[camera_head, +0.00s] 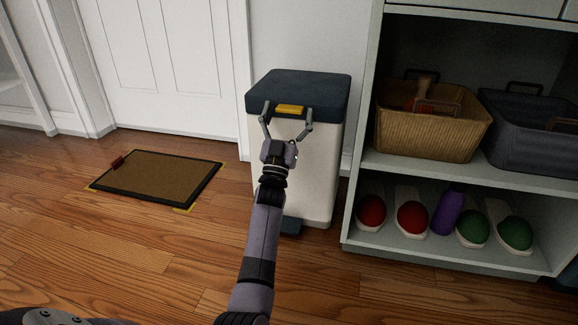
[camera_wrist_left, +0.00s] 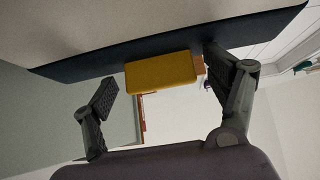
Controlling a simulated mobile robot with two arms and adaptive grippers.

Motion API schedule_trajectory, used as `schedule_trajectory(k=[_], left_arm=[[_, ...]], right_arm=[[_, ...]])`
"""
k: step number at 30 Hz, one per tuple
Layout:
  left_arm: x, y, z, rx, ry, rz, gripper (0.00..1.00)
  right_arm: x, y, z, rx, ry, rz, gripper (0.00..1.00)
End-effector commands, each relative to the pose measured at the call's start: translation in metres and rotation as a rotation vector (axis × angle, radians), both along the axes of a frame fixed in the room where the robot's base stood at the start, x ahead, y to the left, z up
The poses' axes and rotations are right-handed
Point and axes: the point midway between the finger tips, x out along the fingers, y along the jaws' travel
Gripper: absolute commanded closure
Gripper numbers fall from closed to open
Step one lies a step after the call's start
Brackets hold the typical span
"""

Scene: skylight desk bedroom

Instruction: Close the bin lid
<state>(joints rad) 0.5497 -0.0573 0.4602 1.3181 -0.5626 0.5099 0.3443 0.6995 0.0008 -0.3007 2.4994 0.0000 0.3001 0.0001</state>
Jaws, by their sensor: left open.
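The bin (camera_head: 316,165) is a tall off-white box with a dark blue lid (camera_head: 305,84). The lid lies level across its top; I cannot tell if a thin gap remains. A yellow handle (camera_head: 290,110) is on the lid's front edge. My left gripper (camera_head: 287,107) is open at the bin's front, one finger on each side of the handle. In the left wrist view the yellow handle (camera_wrist_left: 161,74) sits between the spread fingers, with the dark lid edge (camera_wrist_left: 75,67) behind it. A dark pedal (camera_head: 291,226) shows at the bin's foot. My right gripper is not in view.
A shelf unit (camera_head: 352,215) stands close to the bin's right, holding a wicker basket (camera_head: 428,132), a grey basket (camera_head: 540,140), shoes and a purple bottle (camera_head: 447,213). A brown framed board (camera_head: 160,176) lies on the floor at left. The wooden floor between is clear.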

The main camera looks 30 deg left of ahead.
Motion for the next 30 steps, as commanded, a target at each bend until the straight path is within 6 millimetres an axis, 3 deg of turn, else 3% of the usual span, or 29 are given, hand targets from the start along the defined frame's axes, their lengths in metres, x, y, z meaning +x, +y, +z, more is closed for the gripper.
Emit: schedule_trajectory(k=[1,30], left_arm=[[0.003,0.0,-0.012,-0.012,0.017,-0.003,0.22],[0.002,-0.005,-0.081,-0.012,0.017,-0.01,0.22]], right_arm=[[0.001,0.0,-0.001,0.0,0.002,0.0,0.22],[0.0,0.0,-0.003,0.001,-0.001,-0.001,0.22]])
